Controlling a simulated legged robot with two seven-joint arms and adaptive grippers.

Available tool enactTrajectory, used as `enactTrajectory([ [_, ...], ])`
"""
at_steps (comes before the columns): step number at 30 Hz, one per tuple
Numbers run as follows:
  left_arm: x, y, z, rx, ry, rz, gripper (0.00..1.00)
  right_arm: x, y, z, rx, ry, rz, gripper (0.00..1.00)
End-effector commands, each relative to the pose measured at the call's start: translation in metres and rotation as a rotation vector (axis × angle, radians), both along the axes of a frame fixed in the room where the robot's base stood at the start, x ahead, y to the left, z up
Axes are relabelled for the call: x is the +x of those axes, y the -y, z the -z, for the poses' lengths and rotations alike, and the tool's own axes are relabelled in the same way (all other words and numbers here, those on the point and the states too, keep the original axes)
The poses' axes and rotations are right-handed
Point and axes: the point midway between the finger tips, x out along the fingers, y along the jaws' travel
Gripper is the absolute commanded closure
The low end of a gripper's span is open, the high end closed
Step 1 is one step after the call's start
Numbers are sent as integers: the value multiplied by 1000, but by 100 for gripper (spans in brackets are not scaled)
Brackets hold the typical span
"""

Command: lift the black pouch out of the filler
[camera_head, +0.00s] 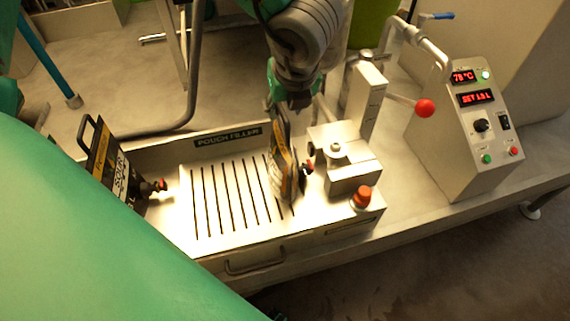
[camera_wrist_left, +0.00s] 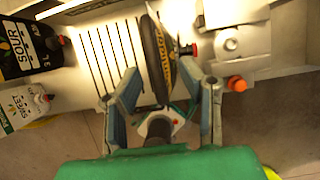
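The black pouch (camera_head: 284,165) with a yellow-orange label stands nearly edge-on at the right of the slatted deck of the pouch filler (camera_head: 225,192). Its red-capped spout points right, toward the filler's metal block. My left gripper (camera_head: 288,104) is over the pouch's top edge. In the left wrist view the two fingers of the left gripper (camera_wrist_left: 168,92) are spread wide, with the pouch (camera_wrist_left: 157,58) between them. A gap shows on both sides, and the pouch's handle is hard to make out. My right gripper is not in view.
Another black pouch (camera_head: 110,165), marked SOUR, leans at the filler's left end. A white SWEET pouch (camera_wrist_left: 28,105) shows in the left wrist view. An orange-red button (camera_head: 362,196), a red-knobbed lever (camera_head: 425,108) and a control box (camera_head: 470,125) are on the right.

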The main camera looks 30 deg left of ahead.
Motion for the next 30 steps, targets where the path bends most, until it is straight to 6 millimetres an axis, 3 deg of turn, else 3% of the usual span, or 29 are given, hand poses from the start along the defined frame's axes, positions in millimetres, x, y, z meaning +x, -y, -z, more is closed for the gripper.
enactTrajectory([
  [5,6,-10,19,-5,-2,-2,66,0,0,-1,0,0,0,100],
  [12,5,-12,19,-7,0,-3,66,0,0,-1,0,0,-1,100],
  [15,5,-9,18,-4,0,-2,100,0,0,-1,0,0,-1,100],
  [30,6,-9,9,-5,9,-2,100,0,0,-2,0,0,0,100],
])
